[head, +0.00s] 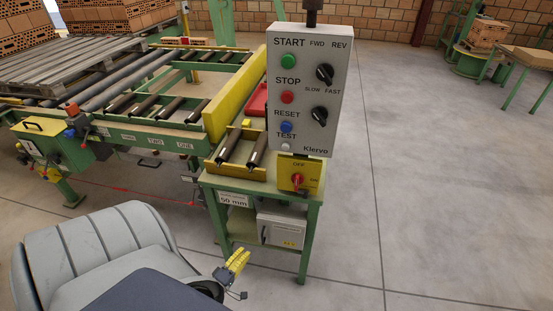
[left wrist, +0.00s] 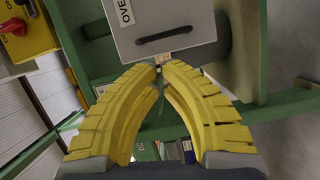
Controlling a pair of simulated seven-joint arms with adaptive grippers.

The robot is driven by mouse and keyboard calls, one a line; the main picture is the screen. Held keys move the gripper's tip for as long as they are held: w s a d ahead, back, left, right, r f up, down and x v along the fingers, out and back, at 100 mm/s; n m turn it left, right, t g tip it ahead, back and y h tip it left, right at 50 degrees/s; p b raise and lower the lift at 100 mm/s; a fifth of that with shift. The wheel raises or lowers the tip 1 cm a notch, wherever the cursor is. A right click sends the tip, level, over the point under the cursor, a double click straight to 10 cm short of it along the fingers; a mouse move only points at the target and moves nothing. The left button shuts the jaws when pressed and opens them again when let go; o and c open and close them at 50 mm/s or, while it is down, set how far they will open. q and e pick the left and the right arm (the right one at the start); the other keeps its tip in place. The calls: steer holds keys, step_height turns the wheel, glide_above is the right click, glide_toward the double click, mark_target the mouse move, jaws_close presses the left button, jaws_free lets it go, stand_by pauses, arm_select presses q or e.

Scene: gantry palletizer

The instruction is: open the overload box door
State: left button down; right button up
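The overload box (head: 283,230) is a light grey box on the lower shelf of the green stand, below the control panel. Its door looks closed, with a dark handle on its left side. In the left wrist view the door (left wrist: 188,14) fills the top middle, with a label reading "OVE" and the dark bar handle (left wrist: 168,34). My left gripper (head: 243,256) has yellow fingers and is in front of and below the box. In the left wrist view its fingertips (left wrist: 161,70) come together just below the handle, apart from it, with nothing visibly held. My right gripper is out of view.
The grey control panel (head: 309,90) and a yellow switch plate with a red knob (head: 298,178) are above the box. Green stand legs (head: 309,245) flank it. Roller conveyors (head: 150,100) lie to the left. The floor (head: 440,200) to the right is clear.

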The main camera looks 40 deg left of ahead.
mark_target(260, 230)
arm_select(q)
steer(key=w, duration=0.2)
steer(key=w+a+n, duration=0.1)
steer(key=w, duration=0.2)
steer(key=w+a+n, duration=0.1)
steer(key=w, duration=0.1)
steer(key=shift+w+a+r+y, duration=0.1)
steer(key=shift+w+a+y, duration=0.1)
steer(key=shift+y, duration=0.1)
steer(key=shift+x, duration=1.05)
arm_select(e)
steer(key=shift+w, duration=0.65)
arm_select(q)
steer(key=shift+d, duration=0.2)
